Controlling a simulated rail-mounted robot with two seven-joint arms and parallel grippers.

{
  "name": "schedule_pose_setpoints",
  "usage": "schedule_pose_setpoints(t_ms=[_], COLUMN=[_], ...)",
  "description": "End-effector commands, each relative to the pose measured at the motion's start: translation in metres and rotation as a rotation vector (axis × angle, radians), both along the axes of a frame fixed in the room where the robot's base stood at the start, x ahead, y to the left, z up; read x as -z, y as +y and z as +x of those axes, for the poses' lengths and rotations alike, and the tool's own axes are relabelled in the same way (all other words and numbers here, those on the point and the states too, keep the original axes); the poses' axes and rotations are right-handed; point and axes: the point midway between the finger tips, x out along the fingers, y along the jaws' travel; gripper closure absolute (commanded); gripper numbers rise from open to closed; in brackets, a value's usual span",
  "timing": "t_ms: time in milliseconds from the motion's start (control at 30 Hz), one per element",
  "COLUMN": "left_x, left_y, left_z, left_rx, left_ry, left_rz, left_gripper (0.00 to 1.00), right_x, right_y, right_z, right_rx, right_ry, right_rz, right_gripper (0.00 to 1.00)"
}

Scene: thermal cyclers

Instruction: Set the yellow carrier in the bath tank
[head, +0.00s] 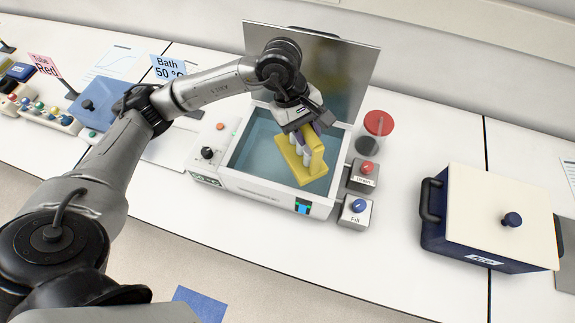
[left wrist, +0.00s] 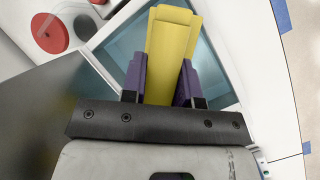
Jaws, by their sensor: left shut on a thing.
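The yellow carrier (head: 300,161) is over the open bath tank (head: 250,152), toward its right side. My left gripper (head: 307,132) is shut on the upright part of the carrier. In the left wrist view the purple fingers (left wrist: 160,82) press on both sides of the yellow carrier (left wrist: 172,50). The tank holds bluish water, and its lid stands open behind. I cannot tell whether the carrier's base touches the water or the tank floor. My right gripper is not in view.
The raised lid (head: 345,75) stands behind the tank. The Drain button box (head: 363,175), Fill button box (head: 355,211) and red-lidded jar (head: 376,126) are close on the right. A lidded ice box (head: 490,215) is farther right. A blue box (head: 98,104) stands left.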

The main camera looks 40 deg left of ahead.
Motion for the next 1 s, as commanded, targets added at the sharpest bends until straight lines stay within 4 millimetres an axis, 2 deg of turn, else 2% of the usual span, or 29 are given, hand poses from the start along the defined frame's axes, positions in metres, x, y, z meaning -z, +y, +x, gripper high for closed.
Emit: schedule_pose_setpoints(t_ms=[200,400,567,800,1000], left_x=[0.016,0.025,0.033,0.072,0.089], left_y=[0.023,0.041,0.048,0.050,0.050], left_z=[0.006,0.009,0.010,0.010,0.010], left_rx=[-0.406,-0.660,-0.756,-0.783,-0.781], left_ry=[0.002,0.002,0.004,0.006,0.003], left_rz=[-0.001,0.000,0.000,-0.001,0.000], left_gripper=[1.00,1.00,1.00,1.00,1.00], right_x=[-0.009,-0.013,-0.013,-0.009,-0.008], right_y=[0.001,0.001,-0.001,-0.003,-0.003], right_z=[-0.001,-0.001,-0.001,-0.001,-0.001], right_rx=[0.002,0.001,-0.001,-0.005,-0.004], right_ry=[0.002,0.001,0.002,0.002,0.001], right_rz=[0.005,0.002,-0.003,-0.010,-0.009], right_gripper=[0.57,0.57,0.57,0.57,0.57])
